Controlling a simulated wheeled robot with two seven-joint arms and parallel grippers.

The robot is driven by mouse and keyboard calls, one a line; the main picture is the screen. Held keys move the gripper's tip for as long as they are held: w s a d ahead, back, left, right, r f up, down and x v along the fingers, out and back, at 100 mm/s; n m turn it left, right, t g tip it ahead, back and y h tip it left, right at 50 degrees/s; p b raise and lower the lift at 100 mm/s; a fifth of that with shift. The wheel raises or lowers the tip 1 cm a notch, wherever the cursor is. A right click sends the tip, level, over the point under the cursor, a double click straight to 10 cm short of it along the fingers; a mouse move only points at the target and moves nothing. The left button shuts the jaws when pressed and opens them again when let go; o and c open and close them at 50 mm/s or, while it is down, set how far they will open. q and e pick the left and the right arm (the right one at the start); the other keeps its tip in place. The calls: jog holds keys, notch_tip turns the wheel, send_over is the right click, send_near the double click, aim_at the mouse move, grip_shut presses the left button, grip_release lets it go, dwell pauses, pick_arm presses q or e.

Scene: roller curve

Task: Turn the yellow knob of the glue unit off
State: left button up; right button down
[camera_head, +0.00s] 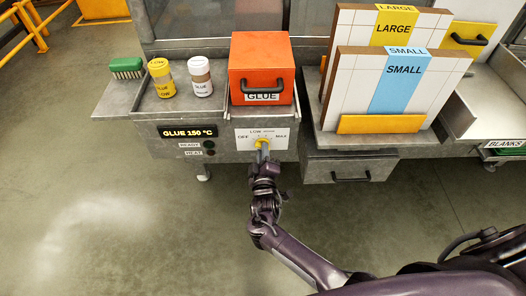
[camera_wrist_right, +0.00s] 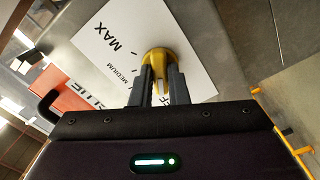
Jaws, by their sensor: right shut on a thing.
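The yellow knob (camera_head: 262,143) sits on a white dial plate (camera_head: 279,134) on the front of the glue unit (camera_head: 222,146). The plate reads OFF at left, LOW and MEDIUM above, and MAX at right. My right gripper (camera_head: 263,154) reaches up to the knob from below. In the right wrist view the gripper (camera_wrist_right: 160,82) has its two fingers shut on the yellow knob (camera_wrist_right: 159,57). MAX and MEDIUM are readable there; the fingers partly cover OFF. The knob's exact pointing direction is hard to tell. My left gripper is not in view.
An orange GLUE box (camera_head: 262,69) stands on the unit above the dial. Two labelled jars (camera_head: 200,76) and a green brush (camera_head: 126,67) are to its left. LARGE and SMALL panels (camera_head: 398,85) stand at right. A drawer (camera_head: 350,168) is right of the dial. Open floor lies below left.

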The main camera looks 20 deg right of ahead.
dwell(0.5)
jog(key=c, duration=1.4)
grip_release()
jog(key=v, duration=0.7)
jog(key=shift+s, duration=0.4)
jog(key=shift+a, duration=0.15)
